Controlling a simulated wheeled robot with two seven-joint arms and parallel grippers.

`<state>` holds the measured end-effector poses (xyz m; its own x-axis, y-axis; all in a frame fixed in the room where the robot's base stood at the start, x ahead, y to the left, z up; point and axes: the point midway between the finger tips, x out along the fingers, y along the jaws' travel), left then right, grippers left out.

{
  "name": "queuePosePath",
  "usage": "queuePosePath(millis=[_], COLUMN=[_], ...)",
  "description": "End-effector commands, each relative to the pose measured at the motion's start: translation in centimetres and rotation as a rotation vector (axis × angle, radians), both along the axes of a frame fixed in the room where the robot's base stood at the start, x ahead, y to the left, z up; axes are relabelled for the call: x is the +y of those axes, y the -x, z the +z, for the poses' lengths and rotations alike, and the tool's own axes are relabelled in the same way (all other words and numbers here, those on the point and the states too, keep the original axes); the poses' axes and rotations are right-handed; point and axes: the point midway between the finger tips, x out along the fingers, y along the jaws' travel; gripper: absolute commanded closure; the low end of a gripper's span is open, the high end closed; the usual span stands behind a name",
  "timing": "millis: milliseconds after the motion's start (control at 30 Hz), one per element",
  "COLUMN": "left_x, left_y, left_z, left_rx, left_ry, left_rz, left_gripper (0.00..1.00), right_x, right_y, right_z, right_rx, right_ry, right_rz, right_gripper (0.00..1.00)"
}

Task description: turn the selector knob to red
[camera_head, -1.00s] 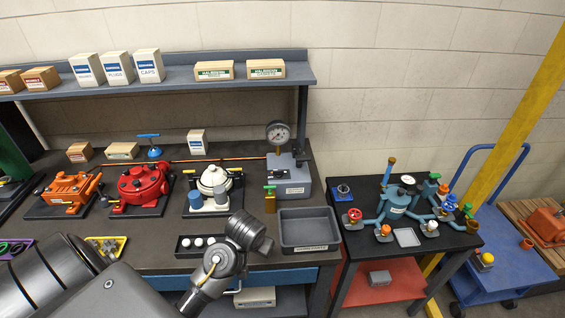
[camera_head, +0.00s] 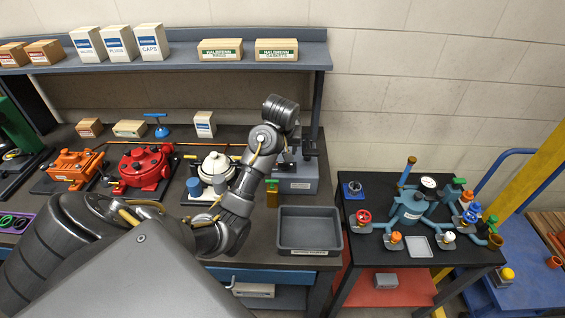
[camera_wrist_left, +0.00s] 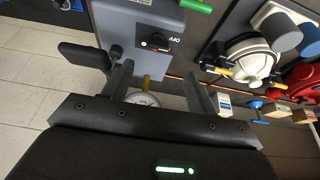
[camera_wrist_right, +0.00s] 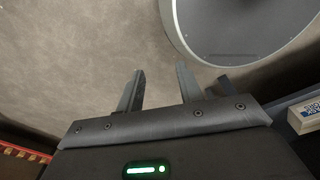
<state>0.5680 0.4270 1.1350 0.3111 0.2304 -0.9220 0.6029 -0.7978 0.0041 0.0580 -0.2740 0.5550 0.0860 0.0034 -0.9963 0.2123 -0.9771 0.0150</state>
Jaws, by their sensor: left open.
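A round gauge (camera_wrist_left: 142,98) shows between my left fingers. A white-capped motor (camera_head: 216,165) and a red motor (camera_head: 144,170) stand left of the box. An empty grey tray (camera_head: 309,234) lies in front. A shelf (camera_head: 190,69) hangs above.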

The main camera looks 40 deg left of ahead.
Motion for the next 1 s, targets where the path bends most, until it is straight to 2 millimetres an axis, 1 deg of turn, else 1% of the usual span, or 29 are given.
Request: queuePosePath(millis=[33,67,133,200,367,500,700,933,1000], left_x=[0.2,0.3,0.7,1.0,1.8,2.2,2.4,2.4,2.4], left_y=[-0.2,-0.4,-0.7,-1.0,-1.8,-2.4,-2.7,-2.7,-2.7], left_z=[-1.5,-2.0,-2.3,-3.6,-6.2,-7.8,-8.8,-8.8,-8.8], left_rx=[0.001,0.001,0.006,0.008,0.006,0.003,0.001,0.001,0.001], left_ry=[0.001,0.002,0.001,0.002,0.001,0.000,0.000,0.000,0.000], left_rz=[0.000,0.001,0.001,0.002,0.004,0.003,0.004,0.004,0.003], left_gripper=[0.42,0.42,0.42,0.42,0.42,0.42,0.42,0.42,0.51], right_x=[0.0,0.0,0.0,0.0,0.1,0.1,0.1,0.1,0.1], right_y=[0.3,0.5,0.5,0.1,-1.4,-1.6,-0.8,-0.7,-0.8], right_z=[-1.5,-2.0,-0.6,-0.1,0.7,1.1,1.2,1.2,1.2], right_rx=[0.005,0.007,0.008,0.004,-0.018,-0.020,-0.011,-0.010,-0.010], right_ry=[0.000,0.001,0.001,0.001,-0.001,-0.001,-0.001,-0.001,-0.001], right_rz=[0.000,0.000,0.000,0.000,0.000,0.000,0.001,0.001,0.001], right_gripper=[0.64,0.64,0.64,0.64,0.64,0.64,0.64,0.64,0.64])
